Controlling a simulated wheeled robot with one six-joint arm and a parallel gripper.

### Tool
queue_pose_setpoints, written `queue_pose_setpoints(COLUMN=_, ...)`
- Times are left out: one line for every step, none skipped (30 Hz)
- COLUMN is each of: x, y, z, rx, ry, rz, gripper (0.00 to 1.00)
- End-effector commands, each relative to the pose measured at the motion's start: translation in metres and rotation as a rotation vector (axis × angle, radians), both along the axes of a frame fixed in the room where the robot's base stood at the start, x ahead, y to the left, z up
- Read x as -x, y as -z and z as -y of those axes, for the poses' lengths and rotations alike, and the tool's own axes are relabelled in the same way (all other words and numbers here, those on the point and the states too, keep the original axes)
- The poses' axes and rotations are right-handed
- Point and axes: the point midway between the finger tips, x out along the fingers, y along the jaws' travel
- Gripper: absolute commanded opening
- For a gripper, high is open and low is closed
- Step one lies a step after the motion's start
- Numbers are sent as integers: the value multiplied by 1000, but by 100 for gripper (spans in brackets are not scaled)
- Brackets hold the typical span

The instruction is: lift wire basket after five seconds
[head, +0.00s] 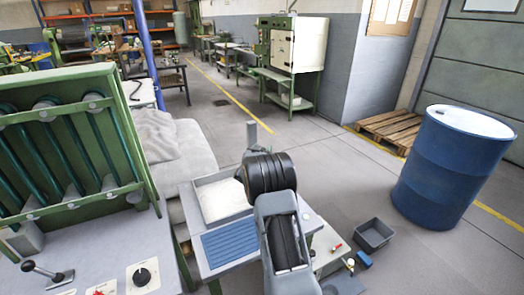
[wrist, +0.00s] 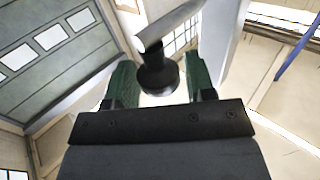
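In the wrist view my gripper (wrist: 160,88) has two green fingers standing apart. A dark round knob-like part (wrist: 157,76) with a pale metal bar (wrist: 168,25) shows in the gap between them. I cannot tell whether the fingers touch it. In the head view my arm's black and grey links hide the fingers. A short grey upright piece (head: 251,136) rises just beyond the arm. A shallow tray (head: 205,177) with a whitish content stands left of the arm. I cannot make out a wire basket in either view.
A blue ribbed mat (head: 230,243) lies in front of the tray. A green machine (head: 70,150) with hoses stands at left. A dark bin (head: 373,235) and a blue drum (head: 450,168) stand on the floor at right. Open floor lies behind the arm.

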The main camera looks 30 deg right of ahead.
Motion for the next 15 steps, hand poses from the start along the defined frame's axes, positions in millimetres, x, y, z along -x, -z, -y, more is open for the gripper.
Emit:
queue_pose_setpoints(x=0, y=0, z=0, rx=0, ry=0, rz=0, gripper=45)
queue_pose_setpoints(x=0, y=0, z=0, rx=0, ry=0, rz=0, gripper=42)
queue_pose_setpoints(x=0, y=0, z=0, rx=0, ry=0, rz=0, gripper=38)
queue_pose_setpoints(x=0, y=0, z=0, rx=0, ry=0, rz=0, gripper=35)
queue_pose_setpoints(x=0, y=0, z=0, rx=0, ry=0, rz=0, gripper=32)
queue_pose_setpoints(x=0, y=0, z=0, rx=0, ry=0, rz=0, gripper=28)
queue_pose_setpoints(x=0, y=0, z=0, rx=0, ry=0, rz=0, gripper=26)
queue_pose_setpoints(x=0, y=0, z=0, rx=0, ry=0, rz=0, gripper=23)
queue_pose_setpoints(x=0, y=0, z=0, rx=0, ry=0, rz=0, gripper=19)
queue_pose_setpoints(x=0, y=0, z=0, rx=0, ry=0, rz=0, gripper=16)
queue_pose_setpoints(x=0, y=0, z=0, rx=0, ry=0, rz=0, gripper=13)
queue_pose_setpoints(x=0, y=0, z=0, rx=0, ry=0, rz=0, gripper=9)
queue_pose_setpoints(x=0, y=0, z=0, rx=0, ry=0, rz=0, gripper=6)
queue_pose_setpoints(x=0, y=0, z=0, rx=0, ry=0, rz=0, gripper=4)
queue_pose_setpoints(x=0, y=0, z=0, rx=0, ry=0, rz=0, gripper=0)
